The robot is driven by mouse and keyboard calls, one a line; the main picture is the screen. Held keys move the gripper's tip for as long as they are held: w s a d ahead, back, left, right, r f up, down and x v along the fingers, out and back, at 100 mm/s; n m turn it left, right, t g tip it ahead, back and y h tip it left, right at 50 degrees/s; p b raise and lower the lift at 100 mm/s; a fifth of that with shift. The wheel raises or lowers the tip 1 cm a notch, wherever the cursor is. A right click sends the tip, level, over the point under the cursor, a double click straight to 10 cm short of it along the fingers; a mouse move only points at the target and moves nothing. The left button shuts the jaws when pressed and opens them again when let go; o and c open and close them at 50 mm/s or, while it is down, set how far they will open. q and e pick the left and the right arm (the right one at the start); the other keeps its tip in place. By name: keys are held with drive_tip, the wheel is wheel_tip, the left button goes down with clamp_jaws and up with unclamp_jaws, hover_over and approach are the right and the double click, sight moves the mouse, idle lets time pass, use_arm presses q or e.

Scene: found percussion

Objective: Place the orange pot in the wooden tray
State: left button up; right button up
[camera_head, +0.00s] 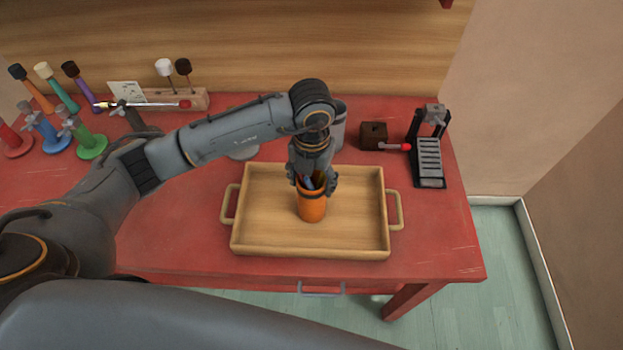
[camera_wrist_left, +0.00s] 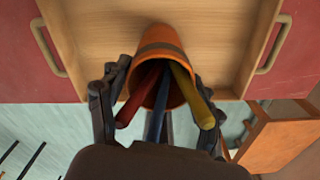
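The orange pot (camera_head: 312,208) is upright over the middle of the wooden tray (camera_head: 360,240); whether its base touches the tray floor is hard to tell. My left gripper (camera_head: 314,188) comes down from above with its fingers on either side of the pot's upper part, shut on it. In the left wrist view the pot (camera_wrist_left: 158,45) lies between the gripper's fingers (camera_wrist_left: 160,85), with a red, a blue and a yellow stick poking out of its mouth. The tray's floor is otherwise bare. My right gripper is not in view.
The tray stands on a red table (camera_head: 440,240) near its front edge. Behind it are a small dark wooden box (camera_head: 373,135), a black stand with a metal plate (camera_head: 429,160) and a grey cylinder (camera_head: 339,130). Mallets and coloured stands (camera_head: 90,143) fill the back left.

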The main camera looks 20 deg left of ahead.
use_arm(q)
drive_tip(key=shift+o, duration=0.8)
drive_tip(key=shift+r, duration=0.1)
drive_tip(key=shift+r, duration=0.25)
wheel_tip(320, 180, up, 12)
drive_tip(key=b, duration=0.1)
drive_tip(key=shift+f, duration=0.15)
